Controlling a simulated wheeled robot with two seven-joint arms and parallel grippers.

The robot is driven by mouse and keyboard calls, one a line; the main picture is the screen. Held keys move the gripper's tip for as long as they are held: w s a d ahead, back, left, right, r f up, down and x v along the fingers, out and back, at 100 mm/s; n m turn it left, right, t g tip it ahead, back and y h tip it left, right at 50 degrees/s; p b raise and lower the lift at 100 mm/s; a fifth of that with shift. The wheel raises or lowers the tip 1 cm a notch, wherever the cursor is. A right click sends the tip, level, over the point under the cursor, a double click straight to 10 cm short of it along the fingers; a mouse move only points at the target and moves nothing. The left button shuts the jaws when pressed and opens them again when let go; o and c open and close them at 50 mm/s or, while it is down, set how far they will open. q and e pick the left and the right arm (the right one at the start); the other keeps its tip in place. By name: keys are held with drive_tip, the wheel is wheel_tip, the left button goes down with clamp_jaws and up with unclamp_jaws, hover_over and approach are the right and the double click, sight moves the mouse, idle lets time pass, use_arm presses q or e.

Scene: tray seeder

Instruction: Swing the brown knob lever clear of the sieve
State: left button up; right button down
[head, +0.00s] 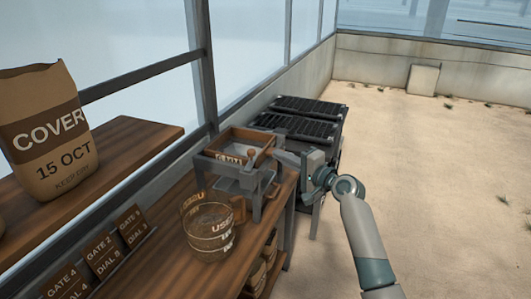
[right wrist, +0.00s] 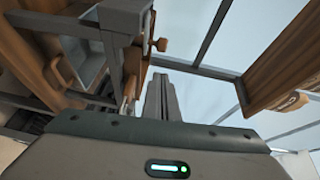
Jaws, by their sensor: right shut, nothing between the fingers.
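The seeder (head: 206,158) stands on the wooden bench, with a wood-framed box that looks like the sieve (head: 262,137) on top. A brown knob (head: 251,154) stands up at the front right of the frame; its lever arm is too small to make out. The knob also seems to show in the right wrist view (right wrist: 161,45), just past my fingertips. My right gripper (head: 279,156) is shut and empty, its fingers pointing left at the seeder's right side, close to the knob. I cannot tell whether they touch. My left gripper is not in view.
A glass jar (head: 208,238) stands at the seeder's front. Dark trays (head: 300,112) sit behind it. A paper COVER sack (head: 50,140) stands on the left shelf (head: 140,143), above gate and dial cards (head: 103,256). The sandy floor (head: 440,180) at right is open.

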drive_tip(key=a+p, duration=0.1)
drive_tip(key=a, duration=0.1)
drive_tip(key=w+a+p, duration=0.1)
drive_tip(key=a, duration=0.2)
drive_tip(key=shift+w+f, duration=0.2)
idle(0.4)
